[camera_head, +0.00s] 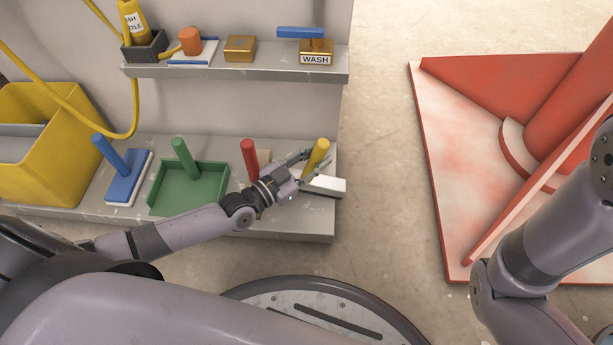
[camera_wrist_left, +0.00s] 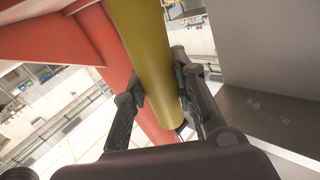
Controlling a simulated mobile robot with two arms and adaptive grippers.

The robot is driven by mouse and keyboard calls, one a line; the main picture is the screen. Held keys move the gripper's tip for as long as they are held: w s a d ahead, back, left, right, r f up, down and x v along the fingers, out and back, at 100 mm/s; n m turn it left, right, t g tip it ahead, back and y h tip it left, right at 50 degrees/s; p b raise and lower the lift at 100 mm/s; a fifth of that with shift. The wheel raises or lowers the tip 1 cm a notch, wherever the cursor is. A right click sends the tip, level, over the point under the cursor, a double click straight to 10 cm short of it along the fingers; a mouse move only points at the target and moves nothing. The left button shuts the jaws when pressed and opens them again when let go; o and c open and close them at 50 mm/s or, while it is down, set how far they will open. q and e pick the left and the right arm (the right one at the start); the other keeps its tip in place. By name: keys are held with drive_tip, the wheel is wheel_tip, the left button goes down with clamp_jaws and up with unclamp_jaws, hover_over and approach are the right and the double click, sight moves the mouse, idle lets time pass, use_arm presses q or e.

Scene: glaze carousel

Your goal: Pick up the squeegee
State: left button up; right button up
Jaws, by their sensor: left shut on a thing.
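The squeegee, as I take it, is the tool with an upright, slightly tilted yellow handle (camera_head: 316,156) and a pale, wide head (camera_head: 326,185) at the right end of the lower shelf. My left gripper (camera_head: 308,169) is shut on the yellow handle. In the left wrist view the handle (camera_wrist_left: 148,50) passes between the two fingers (camera_wrist_left: 160,98). The pale head overhangs the shelf's right end; I cannot tell whether it still touches the shelf. My right arm shows at the right, but its gripper is out of view.
The lower shelf (camera_head: 285,226) also holds a red-handled tool (camera_head: 249,158), a green tray-like tool (camera_head: 190,190) and a blue tool (camera_head: 127,178). A yellow bin (camera_head: 60,150) stands left. The upper shelf (camera_head: 230,69) holds small items. A red-and-white stand (camera_head: 465,170) is at right.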

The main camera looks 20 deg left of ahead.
use_arm(q)
clamp_jaws()
idle(0.3)
drive_tip(key=shift+r, duration=0.1)
